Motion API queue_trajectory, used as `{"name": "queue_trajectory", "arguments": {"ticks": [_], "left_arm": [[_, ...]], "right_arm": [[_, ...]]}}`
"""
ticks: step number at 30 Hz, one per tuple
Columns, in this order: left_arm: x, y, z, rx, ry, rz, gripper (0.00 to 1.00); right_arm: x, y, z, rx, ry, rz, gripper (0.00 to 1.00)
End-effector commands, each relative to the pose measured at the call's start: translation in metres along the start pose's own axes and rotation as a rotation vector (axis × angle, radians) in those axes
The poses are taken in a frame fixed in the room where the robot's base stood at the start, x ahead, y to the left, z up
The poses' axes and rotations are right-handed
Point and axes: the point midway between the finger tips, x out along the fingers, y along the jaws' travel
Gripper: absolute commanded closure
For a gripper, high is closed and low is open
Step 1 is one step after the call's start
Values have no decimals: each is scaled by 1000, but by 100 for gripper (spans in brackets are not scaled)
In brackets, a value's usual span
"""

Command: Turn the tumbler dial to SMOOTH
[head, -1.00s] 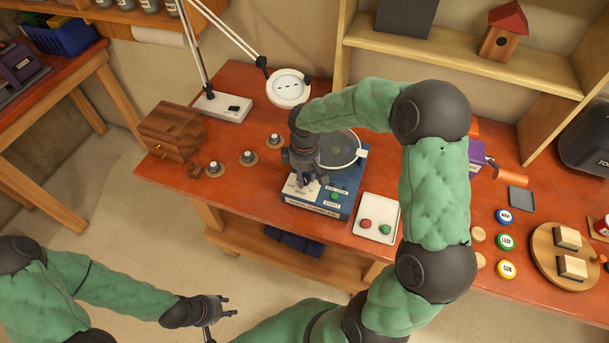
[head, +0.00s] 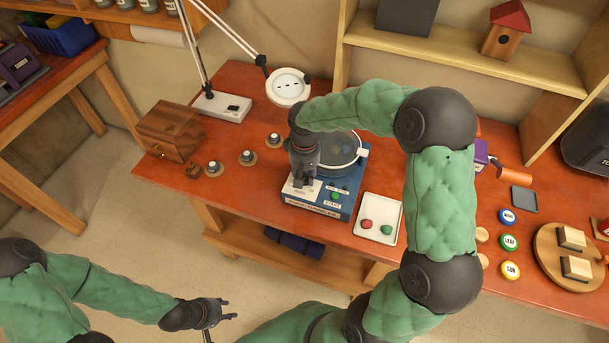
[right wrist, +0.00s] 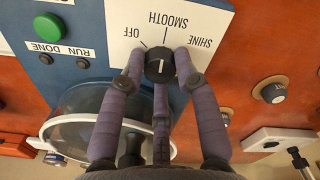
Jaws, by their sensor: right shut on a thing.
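The tumbler (head: 318,205) is a blue-based machine with a clear round drum, standing on the red-brown bench. Its black dial (right wrist: 159,65) sits on a white plate marked OFF, SMOOTH and SHINE, seen upside down in the right wrist view. My right gripper (right wrist: 160,70) is shut on the dial, a fingertip on either side. The white line on the dial runs roughly up and down in that view, in line with SMOOTH as far as I can tell. In the head view my right gripper (head: 299,182) hides the dial. My left gripper (head: 232,308) is open and empty, low over the floor.
A green START button (right wrist: 49,27) and small RUN and DONE lamps sit beside the plate. A white tray (head: 378,232) with a red and a green piece lies right of the tumbler.

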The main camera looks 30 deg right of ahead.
Motion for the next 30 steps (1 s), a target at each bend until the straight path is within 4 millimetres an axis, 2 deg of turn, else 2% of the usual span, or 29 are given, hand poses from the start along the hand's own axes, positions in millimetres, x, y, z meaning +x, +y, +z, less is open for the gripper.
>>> {"name": "queue_trajectory", "arguments": {"ticks": [18, 19, 21, 30], "left_arm": [[1, 0, 0, 0, 0, 0, 60], [1, 0, 0, 0, 0, 0, 60], [1, 0, 0, 0, 0, 0, 60], [1, 0, 0, 0, 0, 0, 60]], "right_arm": [[0, 0, 0, 44, 0, 0, 100], [0, 0, 0, 44, 1, 0, 62], [0, 0, 0, 44, 1, 0, 44], [0, 0, 0, 43, 0, 0, 44]]}}
